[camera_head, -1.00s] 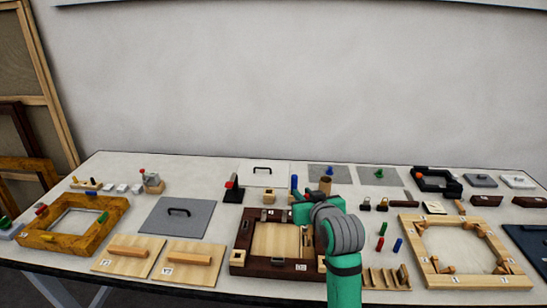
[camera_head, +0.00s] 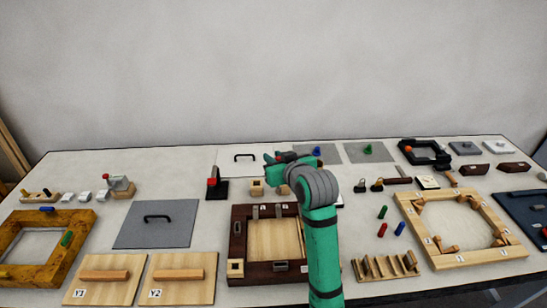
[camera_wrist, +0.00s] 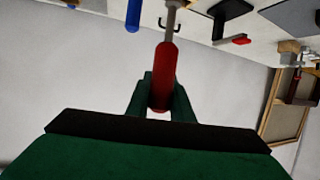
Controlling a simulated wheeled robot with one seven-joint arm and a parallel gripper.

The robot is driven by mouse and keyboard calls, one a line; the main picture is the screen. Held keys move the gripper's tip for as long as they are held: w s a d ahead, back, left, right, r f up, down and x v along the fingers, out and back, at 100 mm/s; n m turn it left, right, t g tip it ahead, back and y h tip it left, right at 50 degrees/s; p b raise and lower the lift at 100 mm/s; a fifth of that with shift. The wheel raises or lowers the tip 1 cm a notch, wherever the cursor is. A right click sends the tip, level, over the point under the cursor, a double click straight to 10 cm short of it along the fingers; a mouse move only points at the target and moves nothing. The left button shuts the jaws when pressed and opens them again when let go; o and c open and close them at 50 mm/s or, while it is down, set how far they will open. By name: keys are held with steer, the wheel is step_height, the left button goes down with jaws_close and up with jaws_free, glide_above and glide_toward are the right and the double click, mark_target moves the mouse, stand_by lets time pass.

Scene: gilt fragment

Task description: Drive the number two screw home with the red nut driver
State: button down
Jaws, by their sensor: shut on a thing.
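My gripper (camera_head: 280,160) is raised above the table behind the dark brown frame (camera_head: 238,245). In the wrist view my gripper (camera_wrist: 160,95) is shut on the red-handled nut driver (camera_wrist: 161,75), with a finger on each side of the handle. Its grey shaft (camera_wrist: 170,22) runs away from the fingers to the top edge, where its tip is out of view. In the head view my arm mostly hides the driver. The dark frame holds a light wood panel and carries grey metal pieces. I cannot make out the number two screw.
A blue handle (camera_wrist: 133,14) shows near the driver. Two numbered wood boards (camera_head: 102,277) (camera_head: 178,277), a grey panel (camera_head: 155,232) and a yellow frame (camera_head: 75,235) lie left. A pale frame (camera_head: 500,250), a slotted wood rack (camera_head: 387,268) and small coloured pegs (camera_head: 382,230) lie right.

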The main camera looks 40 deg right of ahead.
steer(key=shift+r, duration=0.1)
steer(key=shift+f, duration=2.8)
steer(key=shift+f, duration=0.25)
steer(key=shift+s, duration=0.15)
steer(key=shift+f, duration=0.3)
stand_by(0.8)
steer(key=shift+r, duration=2.55)
